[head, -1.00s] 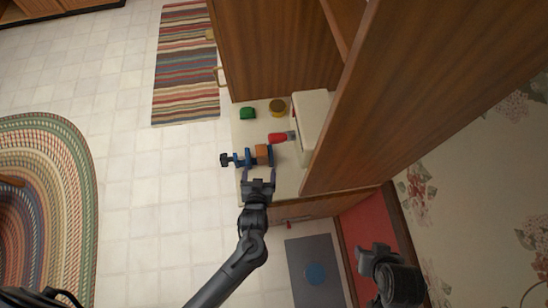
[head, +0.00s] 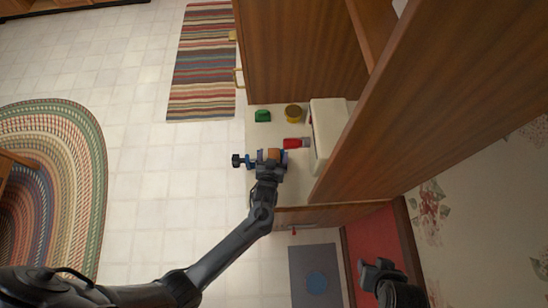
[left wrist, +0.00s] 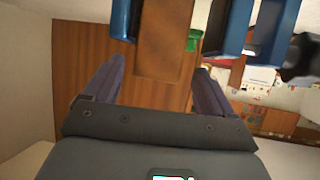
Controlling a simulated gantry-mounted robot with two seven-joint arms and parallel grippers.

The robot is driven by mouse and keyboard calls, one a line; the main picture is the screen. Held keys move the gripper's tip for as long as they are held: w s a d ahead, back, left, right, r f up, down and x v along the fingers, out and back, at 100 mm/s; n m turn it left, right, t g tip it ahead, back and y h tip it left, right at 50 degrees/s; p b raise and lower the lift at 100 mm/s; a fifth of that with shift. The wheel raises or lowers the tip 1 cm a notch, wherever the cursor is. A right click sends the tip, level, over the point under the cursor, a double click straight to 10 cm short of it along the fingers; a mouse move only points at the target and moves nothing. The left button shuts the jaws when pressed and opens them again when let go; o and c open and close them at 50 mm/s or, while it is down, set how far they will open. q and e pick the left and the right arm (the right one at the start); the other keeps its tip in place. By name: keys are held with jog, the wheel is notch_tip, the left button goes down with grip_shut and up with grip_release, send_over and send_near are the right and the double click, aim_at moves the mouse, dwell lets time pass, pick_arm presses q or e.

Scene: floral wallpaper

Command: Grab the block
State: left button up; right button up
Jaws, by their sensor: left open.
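The block (head: 274,153) is orange-brown wood and sits at a blue clamp-like tool (head: 249,162) on the counter. In the left wrist view the block (left wrist: 160,40) stands between blue jaws (left wrist: 232,25). My left gripper (head: 271,159) is open, with a finger on each side of the block's near end. In the left wrist view a gap shows between the block and each purple finger. My right gripper (head: 377,268) is at the lower right, far from the block; its jaws are too small to read.
On the pale counter (head: 258,136) are a green object (head: 262,115), a yellow-brown round item (head: 293,112), a red-handled item (head: 293,143) and a white box (head: 329,128). A tall wooden cabinet (head: 420,90) rises close on the right. Open tiled floor lies left.

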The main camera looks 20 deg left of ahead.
pick_arm(q)
jog(key=shift+x, duration=0.85)
jog(key=c, duration=1.2)
jog(key=shift+d, duration=0.1)
jog(key=shift+s+r, duration=0.1)
jog(key=shift+r, duration=0.05)
